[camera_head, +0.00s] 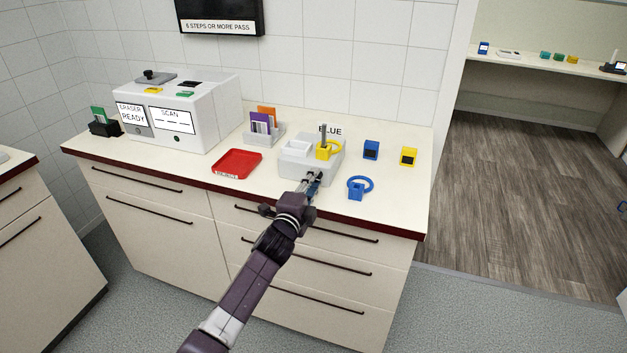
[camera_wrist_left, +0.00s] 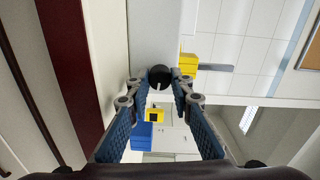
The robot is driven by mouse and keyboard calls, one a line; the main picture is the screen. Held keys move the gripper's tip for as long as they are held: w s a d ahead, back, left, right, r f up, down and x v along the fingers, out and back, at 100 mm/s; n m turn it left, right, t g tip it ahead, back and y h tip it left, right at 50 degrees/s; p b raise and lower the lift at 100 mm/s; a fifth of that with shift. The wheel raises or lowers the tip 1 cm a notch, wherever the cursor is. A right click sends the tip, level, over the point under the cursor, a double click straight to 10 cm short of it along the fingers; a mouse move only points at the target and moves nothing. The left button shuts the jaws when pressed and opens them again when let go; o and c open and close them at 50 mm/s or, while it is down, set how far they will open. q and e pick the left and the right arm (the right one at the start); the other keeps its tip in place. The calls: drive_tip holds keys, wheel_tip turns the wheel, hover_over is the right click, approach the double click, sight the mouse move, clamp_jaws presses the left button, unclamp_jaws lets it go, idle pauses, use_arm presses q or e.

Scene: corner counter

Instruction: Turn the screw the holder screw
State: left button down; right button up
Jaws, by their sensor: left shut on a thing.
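The pale grey holder (camera_head: 296,168) stands near the counter's front edge, with a yellow ring-handled piece (camera_head: 323,151) and an upright grey post on it. In the left wrist view the holder screw (camera_wrist_left: 160,75) is a round black knob with a white mark, on the holder's pale face (camera_wrist_left: 154,35). My left gripper (camera_head: 313,179) reaches the holder's front from below. In the left wrist view its blue-padded fingers (camera_wrist_left: 159,84) are on both sides of the knob, shut on it. The screw is hidden behind the gripper in the head view. My right gripper is not in view.
A red tray (camera_head: 237,164) lies left of the holder. A blue ring-handled piece (camera_head: 357,188), a blue block (camera_head: 371,149) and a yellow block (camera_head: 408,156) stand to the right. A card rack (camera_head: 264,133) and a white scan machine (camera_head: 215,115) are behind left.

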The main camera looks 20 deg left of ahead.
use_arm(q)
drive_tip(key=n, duration=0.4)
drive_tip(key=shift+n+p, duration=0.35)
drive_tip(key=shift+n, duration=0.05)
idle(0.4)
drive_tip(key=c, duration=1.7)
unclamp_jaws()
drive_tip(key=shift+a, duration=0.1)
drive_tip(key=s, duration=1.2)
drive_tip(key=shift+a+r, duration=0.1)
drive_tip(key=shift+a, duration=0.15)
